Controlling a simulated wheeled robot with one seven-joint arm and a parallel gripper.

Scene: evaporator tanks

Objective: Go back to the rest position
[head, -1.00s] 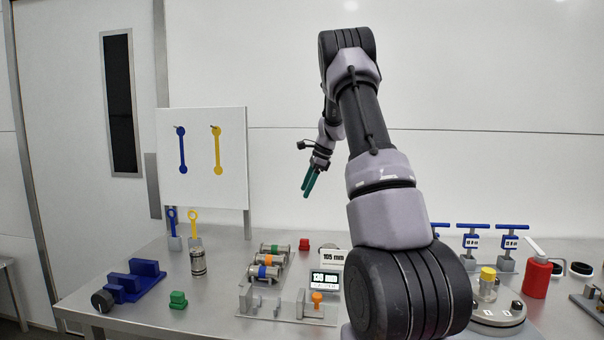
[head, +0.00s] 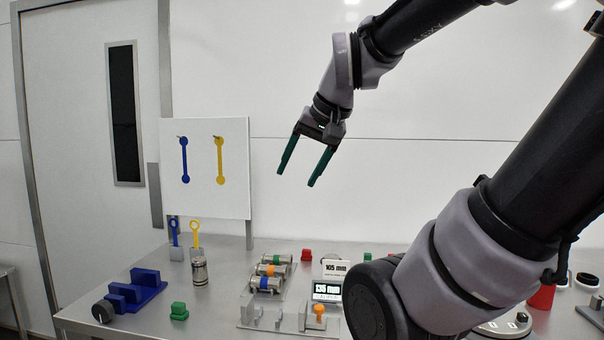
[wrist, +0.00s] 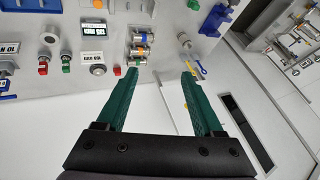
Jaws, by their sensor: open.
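My gripper (head: 301,168) is open and empty, with two green fingers pointing down and slightly left. It hangs in the air in front of the white wall, high above the table and to the right of the white board. In the wrist view my gripper (wrist: 158,85) shows its two green fingers spread wide, with nothing between them. The table (wrist: 110,15) lies beyond the fingertips there. My arm reaches in from the right in the head view and hides part of the table's right side.
A white board (head: 204,165) holds a blue and a yellow tool. On the table (head: 215,312) stand a blue block fixture (head: 140,287), a metal cylinder (head: 200,271), a rack of banded cylinders (head: 268,284), a small display (head: 327,292) and a red bottle (head: 541,297). The air around my gripper is clear.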

